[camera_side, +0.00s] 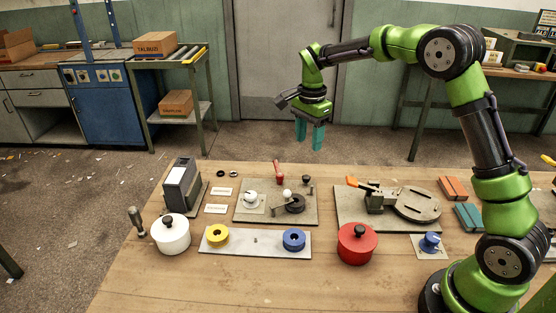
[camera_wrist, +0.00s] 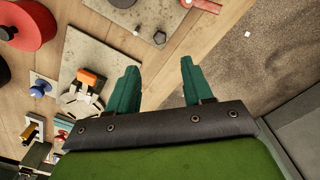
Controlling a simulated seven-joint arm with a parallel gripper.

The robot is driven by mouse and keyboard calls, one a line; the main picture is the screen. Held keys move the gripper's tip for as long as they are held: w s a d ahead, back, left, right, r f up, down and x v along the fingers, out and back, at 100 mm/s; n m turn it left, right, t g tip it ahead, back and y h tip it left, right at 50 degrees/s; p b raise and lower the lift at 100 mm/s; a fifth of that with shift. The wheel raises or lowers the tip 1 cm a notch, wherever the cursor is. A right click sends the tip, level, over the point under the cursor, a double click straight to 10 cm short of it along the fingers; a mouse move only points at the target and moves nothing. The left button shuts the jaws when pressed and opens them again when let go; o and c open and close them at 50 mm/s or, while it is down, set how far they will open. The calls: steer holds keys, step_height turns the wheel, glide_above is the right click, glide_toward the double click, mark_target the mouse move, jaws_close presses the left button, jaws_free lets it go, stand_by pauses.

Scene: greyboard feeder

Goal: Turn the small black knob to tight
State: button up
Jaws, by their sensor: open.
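A small black knob (camera_side: 306,179) stands near the back right of a grey plate (camera_side: 250,214) on the table. It seems to show as a small dark knob (camera_wrist: 160,38) in the wrist view, beyond my fingertips. Which way it is turned is too small to tell. My gripper (camera_side: 309,143) hangs above and behind the plate, pointing down. In the wrist view, my gripper (camera_wrist: 158,68) shows two teal fingers set apart with nothing between them. It is open and clear of the knob.
The same plate carries a white dial (camera_side: 250,199), a red lever (camera_side: 279,172) and a black disc (camera_side: 295,203) with a white ball. A plate with an orange-handled clamp (camera_side: 375,198) lies to the right. A red pot (camera_side: 357,246) and white pot (camera_side: 170,236) stand in front.

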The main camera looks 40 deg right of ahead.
mark_target(306, 176)
step_height(306, 176, down, 12)
steer(key=shift+r, duration=0.2)
steer(key=shift+c, duration=0.3)
jaws_close()
